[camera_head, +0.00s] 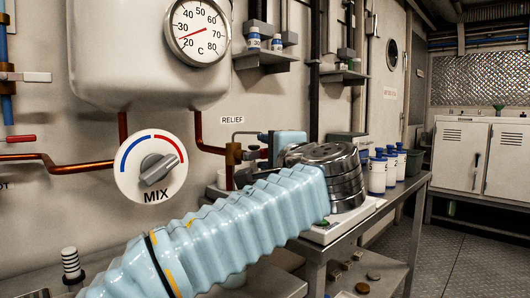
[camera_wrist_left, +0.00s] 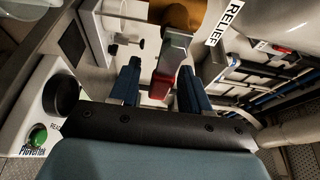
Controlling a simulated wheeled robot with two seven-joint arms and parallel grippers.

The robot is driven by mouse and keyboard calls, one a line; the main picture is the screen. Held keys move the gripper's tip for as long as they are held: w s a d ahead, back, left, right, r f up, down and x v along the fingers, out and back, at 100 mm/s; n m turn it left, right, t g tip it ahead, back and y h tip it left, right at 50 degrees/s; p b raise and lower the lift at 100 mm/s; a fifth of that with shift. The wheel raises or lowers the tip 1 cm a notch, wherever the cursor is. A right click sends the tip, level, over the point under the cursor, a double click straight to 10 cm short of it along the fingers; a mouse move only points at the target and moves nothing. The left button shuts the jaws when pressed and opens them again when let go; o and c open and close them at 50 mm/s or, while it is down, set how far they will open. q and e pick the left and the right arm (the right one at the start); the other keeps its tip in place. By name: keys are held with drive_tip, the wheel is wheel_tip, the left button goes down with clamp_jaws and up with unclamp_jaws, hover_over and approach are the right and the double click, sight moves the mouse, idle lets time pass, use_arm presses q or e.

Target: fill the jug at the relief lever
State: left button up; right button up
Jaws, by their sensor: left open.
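The relief lever (camera_head: 243,133) is a thin grey bar on a brass valve (camera_head: 233,154), under the RELIEF label on the wall. In the left wrist view a lever with a red part (camera_wrist_left: 161,84) lies between the two blue fingers of my left gripper (camera_wrist_left: 160,88). The fingers are apart on either side of it. I cannot tell whether either touches it. In the head view my ribbed pale-blue left sleeve covers much of the bench below the valve. I cannot make out the jug for certain. My right gripper is not in view.
A white device with a green knob (camera_wrist_left: 38,135) shows in the left wrist view. The MIX dial (camera_head: 150,168) and gauge (camera_head: 197,31) are left. Blue-lidded tubs (camera_head: 377,175) stand farther back.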

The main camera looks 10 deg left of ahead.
use_arm(q)
drive_tip(key=shift+w+a, duration=0.4)
drive_tip(key=shift+w, duration=0.15)
clamp_jaws()
